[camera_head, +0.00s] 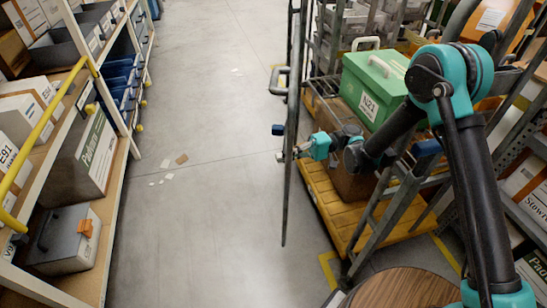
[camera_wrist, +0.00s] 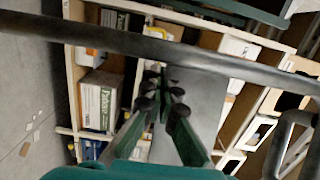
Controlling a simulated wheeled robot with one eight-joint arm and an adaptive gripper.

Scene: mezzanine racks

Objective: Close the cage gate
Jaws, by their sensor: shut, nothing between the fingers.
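The cage gate (camera_head: 288,195) is a grey tubular frame, seen almost edge-on at the aisle side of the cage. It stands open, away from the cage front. A grey loop handle (camera_head: 279,80) sticks out on its left side. My gripper (camera_head: 283,156) is at the gate's middle height, on or right beside its frame; I cannot tell whether they touch. In the wrist view my green gripper fingers (camera_wrist: 165,95) are together and empty. A grey tube (camera_wrist: 220,62) crosses close above them, and a loop handle (camera_wrist: 285,145) shows at lower right.
The cage holds a green box (camera_head: 378,85) marked N21 above a yellow base (camera_head: 345,205). A shelf rack (camera_head: 128,85) with bins and boxes lines the left side. The grey aisle floor (camera_head: 205,220) between is free, apart from paper scraps (camera_head: 168,176). A round wooden top (camera_head: 405,288) stands at the bottom.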

